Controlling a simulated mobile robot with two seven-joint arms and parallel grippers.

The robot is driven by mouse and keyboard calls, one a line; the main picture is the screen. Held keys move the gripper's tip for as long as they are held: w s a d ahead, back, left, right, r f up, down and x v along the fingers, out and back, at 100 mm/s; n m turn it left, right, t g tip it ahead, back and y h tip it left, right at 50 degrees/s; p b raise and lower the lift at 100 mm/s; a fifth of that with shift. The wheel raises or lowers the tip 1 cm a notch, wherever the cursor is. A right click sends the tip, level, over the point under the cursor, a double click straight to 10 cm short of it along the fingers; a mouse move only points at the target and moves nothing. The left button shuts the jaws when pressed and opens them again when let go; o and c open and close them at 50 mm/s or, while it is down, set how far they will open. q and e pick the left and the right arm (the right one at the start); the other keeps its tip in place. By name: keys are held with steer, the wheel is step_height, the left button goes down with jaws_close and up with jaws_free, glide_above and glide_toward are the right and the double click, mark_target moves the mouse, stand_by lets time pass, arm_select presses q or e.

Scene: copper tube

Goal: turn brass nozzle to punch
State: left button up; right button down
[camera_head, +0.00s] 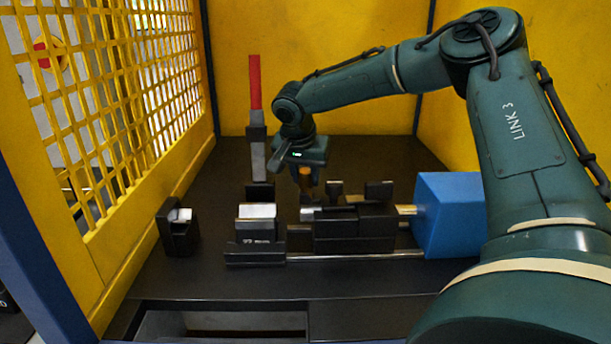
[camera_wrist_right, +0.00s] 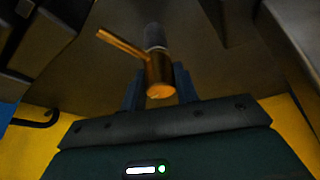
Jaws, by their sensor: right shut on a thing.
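The brass nozzle (camera_wrist_right: 160,75) is between the fingers of my right gripper (camera_wrist_right: 158,88) in the wrist view. A thin brass side tube sticks out from it to the upper left, and a grey cylindrical part adjoins its upper end. In the head view my right gripper (camera_head: 306,186) points down above the fixture, with a bit of the brass nozzle (camera_head: 305,177) showing at its jaws. A short silver cylinder (camera_head: 311,211), possibly the punch, shows at the left of the black clamp block (camera_head: 355,228), just below the gripper. My left gripper is not in view.
A blue block (camera_head: 448,215) stands right of the clamp. A black block with a silver top (camera_head: 257,226) sits on the left on rails. A red-handled lever (camera_head: 256,95) rises behind. A small black holder (camera_head: 178,232) stands near the yellow mesh wall (camera_head: 130,110).

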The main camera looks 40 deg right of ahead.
mark_target(306, 170)
stand_by(0.4)
steer(key=c, duration=1.1)
jaws_free()
steer(key=shift+o, duration=0.2)
step_height(306, 170, up, 10)
steer(key=shift+r, duration=0.1)
